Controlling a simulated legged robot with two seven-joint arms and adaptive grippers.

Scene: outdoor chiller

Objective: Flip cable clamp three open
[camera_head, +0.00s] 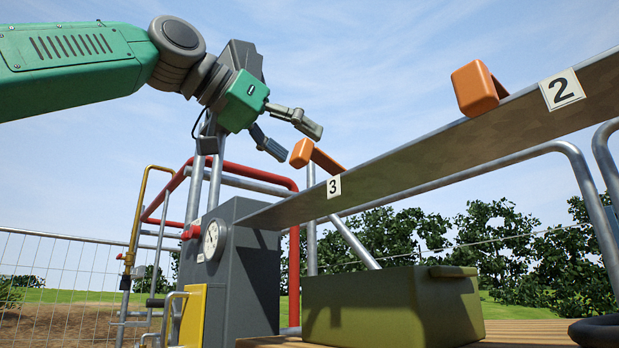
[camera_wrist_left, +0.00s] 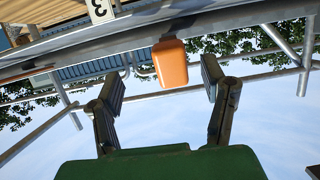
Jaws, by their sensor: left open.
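Cable clamp three is an orange clamp (camera_head: 308,153) on the top edge of the sloping metal tray (camera_head: 420,165), by the white label 3 (camera_head: 334,187). My left gripper (camera_head: 298,139) is open, just left of the clamp and level with or slightly above it. In the left wrist view the orange clamp (camera_wrist_left: 170,64) sits between and beyond the two open fingers (camera_wrist_left: 163,85), apart from both as far as I can see. The label 3 (camera_wrist_left: 99,9) shows at the top of that view. My right gripper is not in view.
A second orange clamp (camera_head: 478,88) stands by the label 2 (camera_head: 562,90) farther right. Below are a grey cabinet with a gauge (camera_head: 211,240), a green box (camera_head: 390,307) and red and grey pipes. Open sky surrounds the left gripper above the tray.

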